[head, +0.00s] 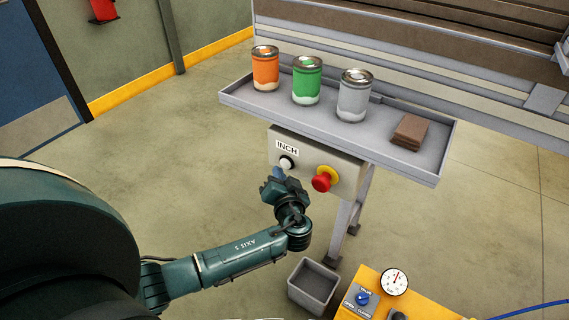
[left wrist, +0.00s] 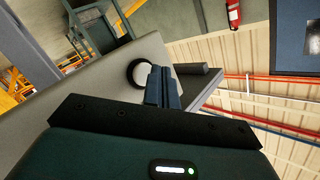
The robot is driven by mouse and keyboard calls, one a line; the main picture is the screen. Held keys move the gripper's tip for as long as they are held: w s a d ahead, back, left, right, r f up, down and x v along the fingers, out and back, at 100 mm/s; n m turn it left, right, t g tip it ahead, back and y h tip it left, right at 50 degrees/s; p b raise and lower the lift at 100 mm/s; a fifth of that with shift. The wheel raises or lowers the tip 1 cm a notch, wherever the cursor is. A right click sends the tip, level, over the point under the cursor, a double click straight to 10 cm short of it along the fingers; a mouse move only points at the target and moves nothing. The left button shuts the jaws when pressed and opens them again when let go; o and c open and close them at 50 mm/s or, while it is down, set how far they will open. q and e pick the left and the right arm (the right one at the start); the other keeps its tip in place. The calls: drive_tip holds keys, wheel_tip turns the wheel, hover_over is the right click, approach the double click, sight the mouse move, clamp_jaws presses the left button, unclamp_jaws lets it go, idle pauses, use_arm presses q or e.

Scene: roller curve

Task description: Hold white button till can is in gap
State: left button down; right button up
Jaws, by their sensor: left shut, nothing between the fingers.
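The white button (head: 287,162) sits in a black ring under the INCH label on a control box (head: 343,172). My left gripper (head: 274,180) is shut and empty, with its fingertips just in front of the button. In the left wrist view the fingers (left wrist: 163,86) overlap the right side of the white button (left wrist: 142,74); I cannot tell whether they touch or press it. An orange can (head: 265,70), a green can (head: 307,82) and a grey can (head: 355,97) stand upright on a tray (head: 245,99). I cannot make out the gap. My right gripper is not in view.
A red stop button (head: 322,182) on yellow is right of the white button. A brown block (head: 409,132) lies on the tray. Below are a grey bin (head: 312,284) and a yellow panel with a gauge (head: 394,282). Floor at left is clear.

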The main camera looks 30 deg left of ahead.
use_arm(q)
drive_tip(key=shift+s+a+p, duration=0.2)
drive_tip(key=shift+s+p, duration=0.5)
drive_tip(key=shift+s, duration=1.85)
